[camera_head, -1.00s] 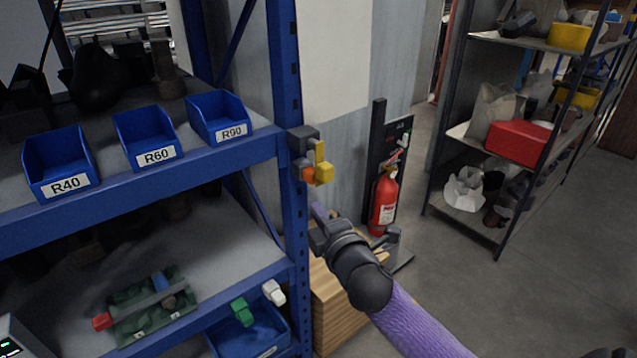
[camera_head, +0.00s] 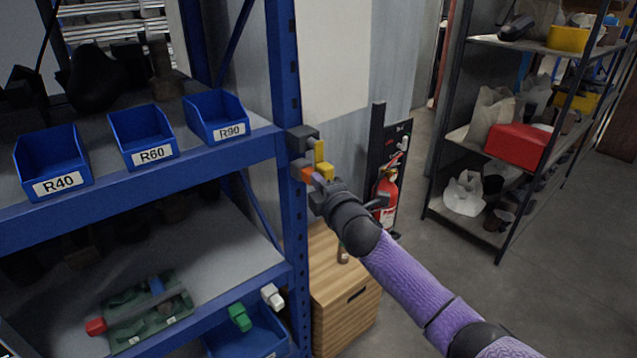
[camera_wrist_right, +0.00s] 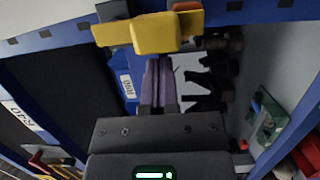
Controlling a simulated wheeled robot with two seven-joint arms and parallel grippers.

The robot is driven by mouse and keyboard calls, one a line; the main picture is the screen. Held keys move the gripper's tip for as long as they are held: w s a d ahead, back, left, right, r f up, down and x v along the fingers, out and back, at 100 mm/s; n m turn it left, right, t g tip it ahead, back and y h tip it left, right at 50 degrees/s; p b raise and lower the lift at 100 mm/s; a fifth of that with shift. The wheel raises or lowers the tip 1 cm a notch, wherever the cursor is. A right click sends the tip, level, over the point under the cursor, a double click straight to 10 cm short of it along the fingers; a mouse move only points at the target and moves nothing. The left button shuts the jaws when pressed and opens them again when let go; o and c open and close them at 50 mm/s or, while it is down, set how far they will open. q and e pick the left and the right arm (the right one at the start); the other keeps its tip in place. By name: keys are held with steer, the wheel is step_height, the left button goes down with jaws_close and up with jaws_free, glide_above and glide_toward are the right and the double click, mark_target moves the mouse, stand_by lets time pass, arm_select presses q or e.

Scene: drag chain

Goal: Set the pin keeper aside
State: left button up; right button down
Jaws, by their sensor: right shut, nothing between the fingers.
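A yellow piece (camera_head: 321,155), which looks like the pin keeper, sits on a dark grey block (camera_head: 301,137) on the blue rack post. An orange part (camera_head: 306,175) shows just below the block. My right gripper (camera_head: 318,181) is at the lower edge of the yellow piece. In the right wrist view the yellow piece (camera_wrist_right: 155,32) spans the top, just beyond my purple fingers (camera_wrist_right: 157,82). They are shut with nothing between them. I cannot tell whether they touch the yellow piece. My left gripper is not in view.
Blue bins marked R40 (camera_head: 52,165), R60 (camera_head: 143,137) and R90 (camera_head: 216,118) stand on the rack's upper shelf. A lower blue bin (camera_head: 250,335) has green and white parts at its edge. A wooden cabinet (camera_head: 345,305) and fire extinguisher (camera_head: 387,195) stand beside the post.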

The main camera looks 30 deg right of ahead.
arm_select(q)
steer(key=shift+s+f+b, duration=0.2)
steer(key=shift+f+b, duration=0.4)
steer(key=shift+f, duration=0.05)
arm_select(e)
steer(key=shift+d+f+n, duration=0.3)
steer(key=shift+d+n, duration=0.05)
steer(key=shift+n, duration=0.55)
arm_select(q)
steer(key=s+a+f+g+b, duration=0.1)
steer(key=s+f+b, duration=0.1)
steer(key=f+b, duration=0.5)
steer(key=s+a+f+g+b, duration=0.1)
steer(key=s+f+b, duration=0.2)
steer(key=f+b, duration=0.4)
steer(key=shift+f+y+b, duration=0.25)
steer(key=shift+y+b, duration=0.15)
steer(key=shift+b, duration=0.15)
arm_select(e)
steer(key=d+r+n+t+y, duration=0.2)
steer(key=d+n+y, duration=0.3)
steer(key=n, duration=1.5)
steer(key=d, duration=0.3)
steer(key=shift+w+r+n+t, duration=0.3)
steer(key=shift+r+n+t, duration=0.1)
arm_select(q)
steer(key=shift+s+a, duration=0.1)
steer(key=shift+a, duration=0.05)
